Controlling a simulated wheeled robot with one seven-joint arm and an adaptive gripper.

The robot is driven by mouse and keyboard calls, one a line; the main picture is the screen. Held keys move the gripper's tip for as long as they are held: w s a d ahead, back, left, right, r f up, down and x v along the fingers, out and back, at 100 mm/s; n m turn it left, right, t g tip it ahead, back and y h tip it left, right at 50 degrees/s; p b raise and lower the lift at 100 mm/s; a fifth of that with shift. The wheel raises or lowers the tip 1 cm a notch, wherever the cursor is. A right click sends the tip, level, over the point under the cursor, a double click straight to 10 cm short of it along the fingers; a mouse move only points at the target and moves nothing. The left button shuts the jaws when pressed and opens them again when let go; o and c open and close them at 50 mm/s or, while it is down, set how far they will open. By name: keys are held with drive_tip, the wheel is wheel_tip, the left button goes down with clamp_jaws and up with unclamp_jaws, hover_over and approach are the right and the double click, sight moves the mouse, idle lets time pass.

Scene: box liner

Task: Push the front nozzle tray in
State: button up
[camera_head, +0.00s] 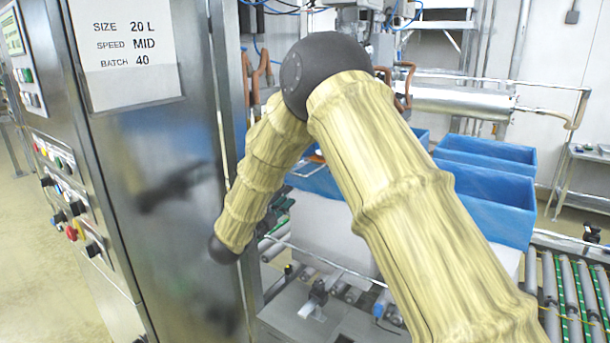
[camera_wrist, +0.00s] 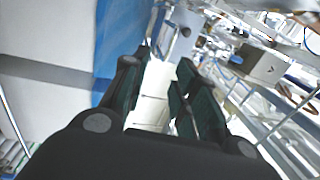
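I cannot make out the front nozzle tray with certainty in either view; my arm covers much of the machine's middle in the head view. My gripper (camera_wrist: 162,76) shows in the wrist view with its dark fingers apart and nothing visible held between them. Beyond the fingers are pale and metal machine parts, blurred and tilted. A grey metal box-like part (camera_wrist: 258,63) stands to the right of the fingers, apart from them. In the head view the gripper is mostly hidden behind my arm.
A steel control cabinet (camera_head: 165,215) with a paper sign stands close on the left. Blue bins (camera_head: 485,200) stand on the right, near a roller conveyor (camera_head: 570,290). A metal cylinder (camera_head: 450,101) and hoses are behind my arm. A blue surface (camera_wrist: 120,40) borders the gripper's left side.

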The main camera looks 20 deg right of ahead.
sight(299, 175)
drive_tip(key=shift+m+h, duration=0.3)
drive_tip(key=shift+m, duration=0.2)
drive_tip(key=p+x, duration=0.1)
drive_tip(key=x, duration=0.2)
drive_tip(key=p+x, duration=0.2)
drive_tip(key=x, duration=0.1)
drive_tip(key=a+r+p+x, duration=0.1)
drive_tip(key=x, duration=0.3)
drive_tip(key=shift+w+d+p, duration=0.15)
drive_tip(key=shift+w+p, duration=0.2)
drive_tip(key=shift+w, duration=0.1)
drive_tip(key=shift+w+d+f, duration=0.1)
drive_tip(key=shift+w+d, duration=0.15)
drive_tip(key=shift+d, duration=0.05)
drive_tip(key=shift+a, duration=0.25)
drive_tip(key=shift+d, duration=0.15)
clamp_jaws()
